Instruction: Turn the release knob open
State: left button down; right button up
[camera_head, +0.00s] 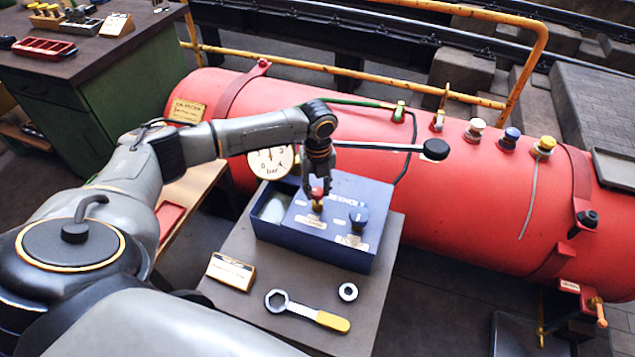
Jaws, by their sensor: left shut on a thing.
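A blue box (272,232) with a sloped top panel stands on a small grey table. A small red-and-brass knob (317,206) rises from this panel, with a pale label below it. I take it for the release knob; the label is too small to read. My left gripper (318,190) points down over the panel, shut on the knob's top, and its fingers partly hide it. My right gripper is not in view.
A red tank (450,190) lies behind the box. A pressure gauge (270,162) and a black-ended lever (435,150) are close to my arm. A yellow-handled wrench (308,311), a nut (348,292) and a small sign (230,272) lie on the table (385,272).

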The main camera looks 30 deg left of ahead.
pick_arm(q)
jog(key=n+p, duration=0.5)
jog(key=p, duration=0.1)
jog(key=shift+r, duration=0.2)
jog(key=shift+n+p, duration=0.7)
jog(key=shift+n, duration=0.4)
jog(key=n+p, duration=0.3)
jog(key=n, duration=0.1)
jog(key=shift+f, duration=0.1)
jog(key=shift+f+n+p, duration=0.1)
jog(key=shift+n+p, duration=1.3)
jog(key=shift+n, duration=1)
jog(key=c, duration=1)
grip_release()
